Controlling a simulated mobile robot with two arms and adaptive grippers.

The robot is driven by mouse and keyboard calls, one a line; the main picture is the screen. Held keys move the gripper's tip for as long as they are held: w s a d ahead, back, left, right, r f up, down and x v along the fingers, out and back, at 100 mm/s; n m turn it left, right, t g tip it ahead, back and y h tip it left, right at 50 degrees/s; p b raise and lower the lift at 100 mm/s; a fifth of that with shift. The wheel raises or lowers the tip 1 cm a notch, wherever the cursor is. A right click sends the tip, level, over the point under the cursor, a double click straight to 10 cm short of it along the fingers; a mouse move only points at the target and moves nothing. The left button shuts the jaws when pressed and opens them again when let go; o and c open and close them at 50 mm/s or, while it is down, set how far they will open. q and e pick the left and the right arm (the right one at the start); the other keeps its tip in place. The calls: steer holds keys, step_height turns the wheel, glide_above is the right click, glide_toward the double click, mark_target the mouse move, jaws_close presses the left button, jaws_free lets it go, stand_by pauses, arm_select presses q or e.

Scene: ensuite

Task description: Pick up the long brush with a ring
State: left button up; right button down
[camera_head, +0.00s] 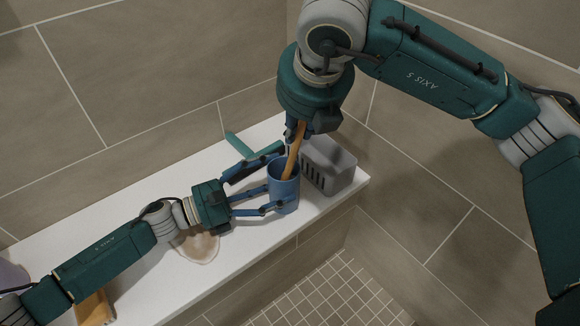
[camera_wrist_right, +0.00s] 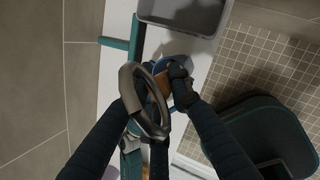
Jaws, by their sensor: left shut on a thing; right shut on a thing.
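The long brush (camera_head: 294,152) has an orange-brown handle and stands tilted in a blue cup (camera_head: 284,196); its lower end is hidden inside the cup. In the right wrist view a dark ring (camera_wrist_right: 126,82) shows at the top of the brush, close to the camera. My right gripper (camera_head: 298,128) comes from above and is shut on the upper part of the brush; its fingertips are partly hidden. My left gripper (camera_head: 280,180) reaches in from the left and is shut on the blue cup, with fingers along its sides.
A grey slotted basket (camera_head: 330,168) stands close to the right of the cup. A teal squeegee (camera_head: 238,146) lies behind my left fingers. A pale shell-like dish (camera_head: 198,247) lies below my left gripper. The white ledge (camera_head: 150,192) ends at a tiled wall.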

steer(key=shift+r, duration=0.1)
step_height(320, 180, up, 10)
stand_by(0.4)
arm_select(q)
steer(key=o, duration=1.3)
